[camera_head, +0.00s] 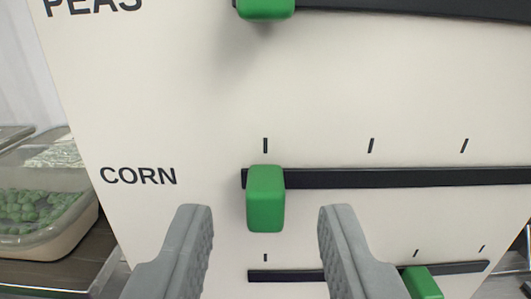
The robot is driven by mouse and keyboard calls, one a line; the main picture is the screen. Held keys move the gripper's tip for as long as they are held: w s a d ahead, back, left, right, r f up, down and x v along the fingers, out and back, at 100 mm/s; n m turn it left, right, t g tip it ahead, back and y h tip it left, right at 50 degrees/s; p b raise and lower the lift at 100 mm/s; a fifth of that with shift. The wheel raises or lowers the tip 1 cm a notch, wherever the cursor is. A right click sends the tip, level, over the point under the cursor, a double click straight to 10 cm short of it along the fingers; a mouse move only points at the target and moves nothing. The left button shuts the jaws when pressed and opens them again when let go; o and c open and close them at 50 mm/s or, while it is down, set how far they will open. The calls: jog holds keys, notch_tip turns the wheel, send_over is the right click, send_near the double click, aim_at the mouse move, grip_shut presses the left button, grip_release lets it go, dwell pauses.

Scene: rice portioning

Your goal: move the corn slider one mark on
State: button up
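The corn slider is a green block (265,200) at the left end of its black track (400,178), below the first mark (265,145). The label CORN (138,176) is to its left. Two more marks, a second (371,145) and a third (464,145), lie to the right above the track. My gripper (264,222) is open. Its two grey fingers stand apart in the lower middle, one on each side of the green block in the picture. I see no contact with the block.
The peas slider (266,8) is at the top edge on its own track. A lower green slider (421,284) sits toward the right of a lower track (300,275). A tray of green food (40,208) is on a metal surface at left.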

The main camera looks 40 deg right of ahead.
aim_at(265, 197)
jog(key=shift+x, duration=1.3)
grip_shut()
